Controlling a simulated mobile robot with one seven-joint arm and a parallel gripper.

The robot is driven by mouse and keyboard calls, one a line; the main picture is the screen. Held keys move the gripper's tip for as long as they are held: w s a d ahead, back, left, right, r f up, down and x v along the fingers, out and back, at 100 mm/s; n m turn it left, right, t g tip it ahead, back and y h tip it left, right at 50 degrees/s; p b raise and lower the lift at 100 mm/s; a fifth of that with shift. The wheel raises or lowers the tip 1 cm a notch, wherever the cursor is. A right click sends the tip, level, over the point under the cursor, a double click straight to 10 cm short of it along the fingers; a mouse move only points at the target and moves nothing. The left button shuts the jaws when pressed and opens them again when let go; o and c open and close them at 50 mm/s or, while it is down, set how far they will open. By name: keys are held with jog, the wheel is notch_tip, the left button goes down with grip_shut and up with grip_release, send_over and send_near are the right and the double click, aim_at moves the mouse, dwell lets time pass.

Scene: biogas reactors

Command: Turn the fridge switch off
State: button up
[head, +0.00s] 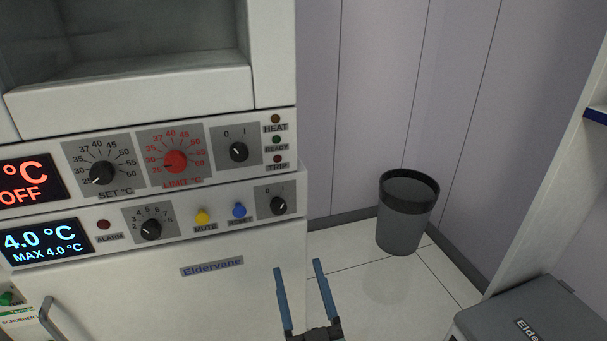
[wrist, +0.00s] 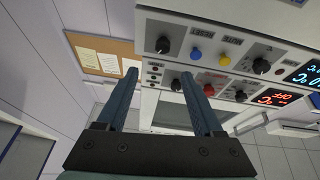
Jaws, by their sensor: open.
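The fridge switch (head: 278,205) is a black rotary knob on a grey plate marked 0 and I, at the right end of the fridge's lower panel. Its pointer is too small to read surely. The fridge display (head: 45,241) is lit, showing 4.0 °C. My gripper (head: 299,266) is open and empty, its two blue fingers pointing up, below and slightly right of the switch in the head view. In the wrist view, which shows the panel upside down, the switch (wrist: 163,45) appears beyond the fingertips of my gripper (wrist: 158,75), apparently apart from them.
A similar 0/I knob (head: 239,152) sits on the upper unit's panel, beside a red limit dial (head: 175,161). Yellow mute (head: 203,217) and blue reset (head: 239,210) buttons are left of the fridge switch. A grey bin (head: 405,225) stands on the floor at right.

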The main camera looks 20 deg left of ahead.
aim_at(280, 210)
jog(key=b+x, duration=0.1)
jog(key=x, duration=0.3)
jog(key=b+x, duration=0.1)
jog(key=x, duration=0.3)
jog(key=b+x, duration=0.1)
jog(key=x, duration=0.4)
jog(key=shift+a+f, duration=0.25)
jog(key=shift+f, duration=0.05)
jog(key=shift+s, duration=0.1)
grip_shut()
